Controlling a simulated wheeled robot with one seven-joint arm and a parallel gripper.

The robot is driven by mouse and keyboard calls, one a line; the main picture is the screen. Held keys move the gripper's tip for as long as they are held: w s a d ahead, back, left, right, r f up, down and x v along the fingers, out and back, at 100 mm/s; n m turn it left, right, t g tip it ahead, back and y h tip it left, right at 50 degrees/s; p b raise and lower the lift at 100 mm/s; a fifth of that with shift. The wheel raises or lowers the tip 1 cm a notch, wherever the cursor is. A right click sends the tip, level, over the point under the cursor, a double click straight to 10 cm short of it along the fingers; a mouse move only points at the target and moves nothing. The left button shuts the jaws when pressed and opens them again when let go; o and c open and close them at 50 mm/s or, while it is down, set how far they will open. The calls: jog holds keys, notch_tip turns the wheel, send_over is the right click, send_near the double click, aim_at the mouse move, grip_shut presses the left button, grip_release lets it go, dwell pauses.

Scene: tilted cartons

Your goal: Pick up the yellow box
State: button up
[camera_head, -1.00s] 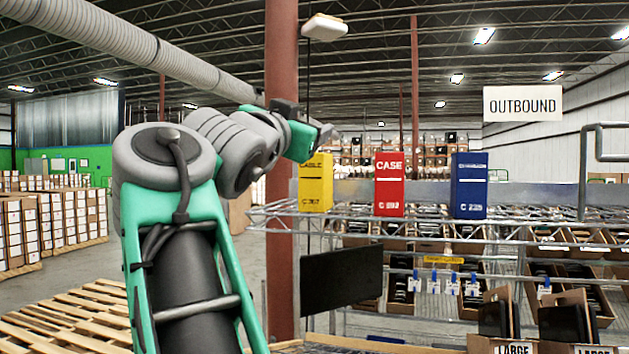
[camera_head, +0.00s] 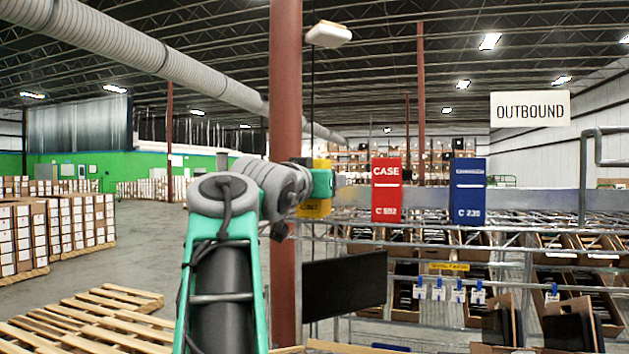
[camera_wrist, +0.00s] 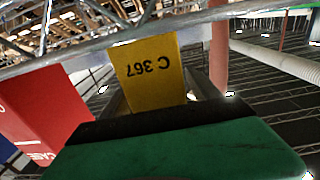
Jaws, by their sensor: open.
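The yellow box (camera_head: 314,209) stands upright on the wire shelf in the head view, left of the red box. My wrist covers its middle, so only its top and lower part show. In the wrist view the yellow box (camera_wrist: 148,72) appears upside down, with its label "C 367" showing. My gripper (camera_wrist: 161,92) is open, with a grey finger on each side of the yellow box's near end. I cannot tell whether the fingers touch it. The fingers are hard to make out in the head view.
A red box (camera_head: 386,190) and a blue box (camera_head: 468,191) stand to the right on the same shelf (camera_head: 420,231). The red box (camera_wrist: 45,112) is close beside my gripper. A rust-red column (camera_head: 285,90) rises just behind my arm. A dark panel (camera_head: 344,287) hangs below.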

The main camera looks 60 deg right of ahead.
jog(key=shift+w+d, duration=0.1)
jog(key=shift+d, duration=0.35)
jog(key=shift+a, duration=0.2)
jog(key=shift+c, duration=0.6)
jog(key=c, duration=1.4)
grip_shut()
jog(key=shift+r, duration=0.1)
